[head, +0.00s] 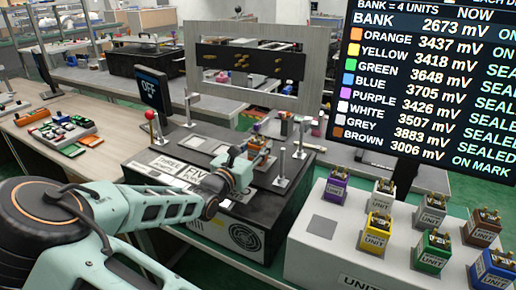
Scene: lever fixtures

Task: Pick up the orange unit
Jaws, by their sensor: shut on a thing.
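The orange unit (263,161) is at the right part of the black fixture box (205,165), among upright metal posts. It is small and partly covered by my gripper (247,160). My arm reaches in from the lower left, and my gripper is shut on the orange unit. I cannot tell whether the unit touches the box top or is just above it.
A white stand (330,250) at the right holds several coloured units and a bare grey square. Metal posts (282,165) stand close to my gripper. A red-knobbed lever (151,116) is at the box's left. A large screen (430,90) stands behind.

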